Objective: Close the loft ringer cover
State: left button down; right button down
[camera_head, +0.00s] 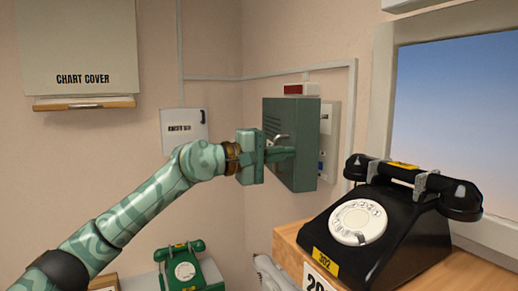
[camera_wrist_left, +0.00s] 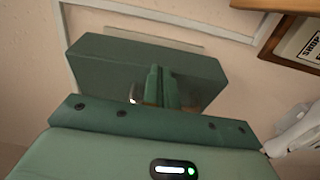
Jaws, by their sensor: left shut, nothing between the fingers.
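The green ringer cover (camera_head: 307,130) stands out from the wall in the head view, at an angle. Part of a pale wall box (camera_head: 330,125) with small fittings shows at its right, so the cover looks partly open. The cover has slots and a small metal handle (camera_head: 280,139). My left gripper (camera_head: 290,153) is shut and empty at the cover's face, just beside the handle; I cannot tell if it touches. In the left wrist view its fingers (camera_wrist_left: 160,85) point at the green cover (camera_wrist_left: 100,60). My right gripper is not in view.
A black dial phone (camera_head: 400,215) sits on a wooden top at the right, below a window. A green phone (camera_head: 184,270) stands low in front. A chart cover (camera_head: 80,45) and a white box (camera_head: 183,130) hang on the left wall. A red lamp (camera_head: 300,89) is above the cover.

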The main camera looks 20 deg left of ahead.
aim_at(313, 153)
pick_arm(q)
jog(key=x, duration=0.2)
jog(key=shift+w+d+f, duration=0.15)
jog(key=shift+d, duration=0.25)
jog(key=shift+d+p, duration=0.3)
jog(key=shift+d, duration=0.2)
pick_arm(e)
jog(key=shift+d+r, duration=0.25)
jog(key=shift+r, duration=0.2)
pick_arm(q)
jog(key=shift+w+a, duration=0.1)
jog(key=shift+w, duration=0.05)
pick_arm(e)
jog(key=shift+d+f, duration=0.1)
